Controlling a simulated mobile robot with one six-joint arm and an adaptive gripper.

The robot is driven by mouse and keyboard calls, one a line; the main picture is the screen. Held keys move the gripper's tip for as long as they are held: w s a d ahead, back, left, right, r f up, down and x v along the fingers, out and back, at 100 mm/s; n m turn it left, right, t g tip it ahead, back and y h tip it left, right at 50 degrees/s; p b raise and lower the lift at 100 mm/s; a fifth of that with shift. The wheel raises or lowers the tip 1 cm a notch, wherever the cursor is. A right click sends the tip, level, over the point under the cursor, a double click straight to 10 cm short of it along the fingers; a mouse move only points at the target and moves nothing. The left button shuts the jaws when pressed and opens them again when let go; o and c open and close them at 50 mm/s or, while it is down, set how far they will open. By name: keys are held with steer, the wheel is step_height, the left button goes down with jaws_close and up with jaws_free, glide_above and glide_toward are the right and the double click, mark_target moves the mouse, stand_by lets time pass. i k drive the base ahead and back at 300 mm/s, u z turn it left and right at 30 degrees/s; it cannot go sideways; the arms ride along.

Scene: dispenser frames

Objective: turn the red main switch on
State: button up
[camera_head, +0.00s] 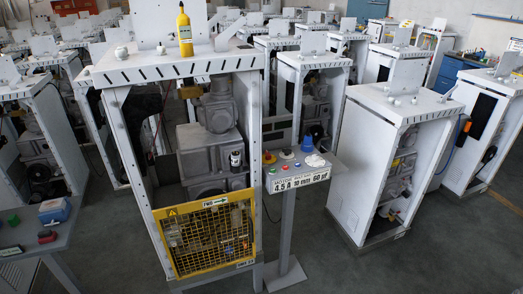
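A control panel on a post (300,173) stands just right of the near white dispenser frame, with a label reading "4,5 A 10 mm 60 µF" on its front. A small red knob on a yellow base (269,158) sits at the panel's left end. It may be the red main switch, but it is too small to tell for sure or to read its position. Small coloured buttons, a blue part (307,144) and a white part (315,160) are also on the panel. My gripper is not in view.
The near dispenser frame (129,151) has a yellow mesh guard (206,236) low in front and a yellow bottle (184,31) on top. A table (32,242) with small items is at left. More frames crowd behind and right. Grey floor is clear at bottom right.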

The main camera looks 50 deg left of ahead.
mark_target(268, 157)
steer(key=u, duration=0.25)
steer(key=i, duration=0.75)
steer(key=u, duration=0.95)
steer(key=i, duration=0.9)
steer(key=u, duration=0.4)
steer(key=k, duration=0.95)
steer(key=u, duration=0.1)
steer(key=i, duration=0.3)
steer(key=u, duration=0.05)
